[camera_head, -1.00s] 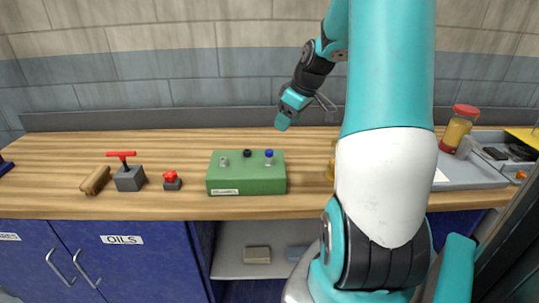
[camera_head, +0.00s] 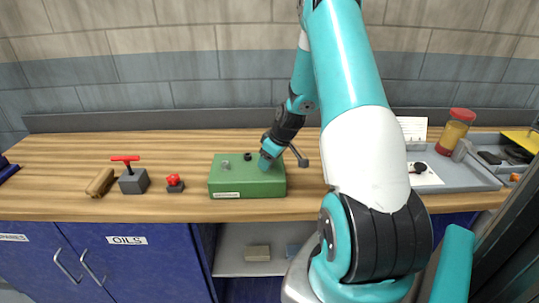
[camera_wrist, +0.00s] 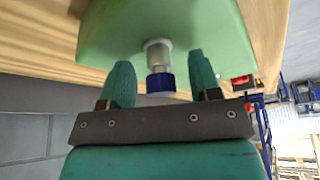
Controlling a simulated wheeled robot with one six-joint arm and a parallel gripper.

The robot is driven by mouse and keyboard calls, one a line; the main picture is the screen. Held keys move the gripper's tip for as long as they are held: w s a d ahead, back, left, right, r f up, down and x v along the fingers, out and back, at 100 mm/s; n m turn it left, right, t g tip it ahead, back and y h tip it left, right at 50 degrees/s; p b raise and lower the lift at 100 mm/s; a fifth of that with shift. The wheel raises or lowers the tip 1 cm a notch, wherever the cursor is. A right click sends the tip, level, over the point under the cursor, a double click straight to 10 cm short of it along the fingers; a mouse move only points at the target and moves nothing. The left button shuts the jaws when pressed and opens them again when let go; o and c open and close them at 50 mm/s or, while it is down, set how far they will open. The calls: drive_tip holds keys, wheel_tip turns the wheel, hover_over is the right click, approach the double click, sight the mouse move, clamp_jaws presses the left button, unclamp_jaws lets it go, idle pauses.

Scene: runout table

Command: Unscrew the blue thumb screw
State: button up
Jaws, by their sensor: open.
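The blue thumb screw (camera_wrist: 160,83) has a blue cap on a pale, clear-looking stem and stands out from the green box (camera_wrist: 185,45). In the wrist view it sits between the two teal fingers of my gripper (camera_wrist: 161,74), with a gap on each side. The gripper is open and holds nothing. In the head view my gripper (camera_head: 265,162) is over the right part of the green box (camera_head: 235,188) and hides the blue screw.
A grey screw (camera_head: 225,164) and a black knob (camera_head: 247,156) stand on the box left of my gripper. A red-handled grey block (camera_head: 132,181), a red knob piece (camera_head: 174,183) and a wooden roll (camera_head: 100,182) lie further left. A grey tray (camera_head: 465,176) and a jar (camera_head: 455,133) are at right.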

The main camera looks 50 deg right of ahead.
drive_tip(key=shift+w+f, duration=0.1)
drive_tip(key=shift+f, duration=0.1)
drive_tip(key=c, duration=1)
drive_tip(key=shift+r, duration=0.1)
